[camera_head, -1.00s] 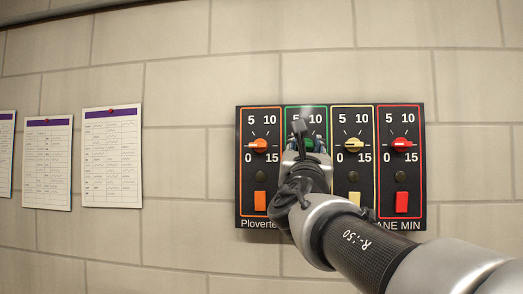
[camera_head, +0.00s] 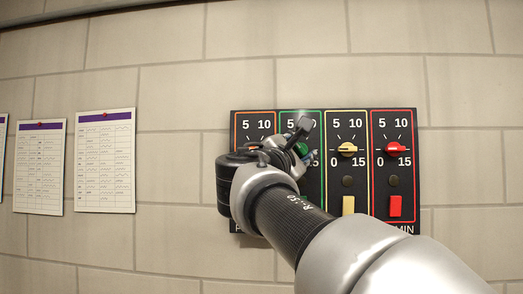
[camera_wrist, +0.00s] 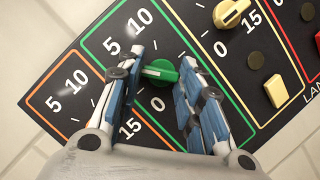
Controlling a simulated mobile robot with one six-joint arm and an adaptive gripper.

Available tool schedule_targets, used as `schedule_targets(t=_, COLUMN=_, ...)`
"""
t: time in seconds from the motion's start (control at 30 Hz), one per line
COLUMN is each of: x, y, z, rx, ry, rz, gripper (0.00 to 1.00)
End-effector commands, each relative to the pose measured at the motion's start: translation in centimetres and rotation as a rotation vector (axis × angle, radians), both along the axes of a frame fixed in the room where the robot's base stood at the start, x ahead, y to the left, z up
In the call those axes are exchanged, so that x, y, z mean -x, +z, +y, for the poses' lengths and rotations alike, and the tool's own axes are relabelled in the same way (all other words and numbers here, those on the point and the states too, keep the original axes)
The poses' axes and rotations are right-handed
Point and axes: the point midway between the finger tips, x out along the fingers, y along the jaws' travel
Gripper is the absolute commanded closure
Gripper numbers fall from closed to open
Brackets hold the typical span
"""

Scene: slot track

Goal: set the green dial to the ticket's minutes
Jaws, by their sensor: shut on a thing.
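The green dial (camera_wrist: 160,71) sits on the green-bordered panel strip (camera_wrist: 197,50), second from left. In the wrist view the white-marked end of its handle points left, roughly toward the 5 side. My gripper (camera_wrist: 160,85) has its blue-padded fingers on either side of this dial and is shut on it. In the head view my gripper (camera_head: 303,143) is tilted and partly covers the green dial (camera_head: 301,149). Paper sheets with purple headers (camera_head: 105,160) (camera_head: 40,168) hang on the left wall; their text is too small to read.
A yellow dial (camera_head: 347,149) and a red dial (camera_head: 393,149) sit to the right, with a yellow switch (camera_head: 348,206) and a red switch (camera_head: 395,206) below. The orange strip at left is largely hidden by my wrist. The wall between the sheets and panel is clear.

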Motion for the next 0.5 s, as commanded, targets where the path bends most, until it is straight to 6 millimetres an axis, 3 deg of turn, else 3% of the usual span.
schedule_targets(t=0.5, x=-0.01, y=0.07, z=0.03, rx=-0.108, ry=0.001, rz=-0.021, gripper=0.9)
